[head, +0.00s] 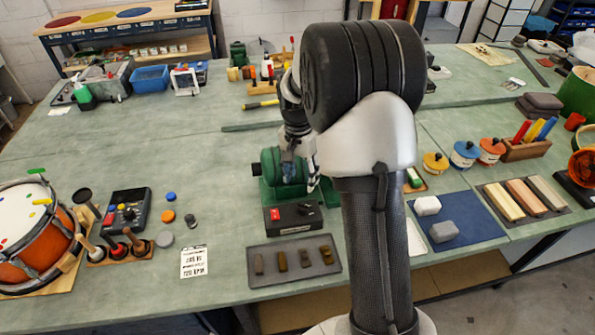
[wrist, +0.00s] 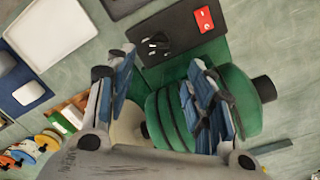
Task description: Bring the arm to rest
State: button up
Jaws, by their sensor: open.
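My arm reaches forward over the bench (head: 130,140), and its dark, ribbed joint and pale link fill the middle of the head view. My gripper (head: 303,172) points down beside a green machine (head: 270,168) and partly covers it. In the wrist view my gripper (wrist: 160,62) is open, with its two blue-padded fingers spread wide. The green machine's rounded body (wrist: 165,115) shows between and behind the fingers. Nothing is held between them. I cannot tell whether a finger touches the machine.
A black switch panel (head: 292,217) with a red switch sits in front of the machine. A grey tray (head: 293,277) holds several small blocks. An orange drum (head: 25,240) stands at left. A blue mat (head: 470,215) and coloured pots (head: 464,155) lie right. The left-middle bench is clear.

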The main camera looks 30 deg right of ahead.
jog(key=s+a+r+n+t, duration=0.1)
jog(key=s+a+r+n, duration=0.25)
jog(key=s+r, duration=0.3)
jog(key=s+a+r+n+t, duration=0.2)
jog(key=s+a+r, duration=0.3)
jog(key=r, duration=0.3)
jog(key=s+a+r+n+t, duration=0.1)
jog(key=s+a+n, duration=0.1)
jog(key=s, duration=0.5)
jog(key=s+a+n+t, duration=0.1)
jog(key=s+a+n, duration=0.2)
jog(key=s, duration=0.5)
jog(key=shift+r+n, duration=0.35)
jog(key=shift+n, duration=0.1)
jog(key=shift+a, duration=0.1)
jog(key=shift+c, duration=0.4)
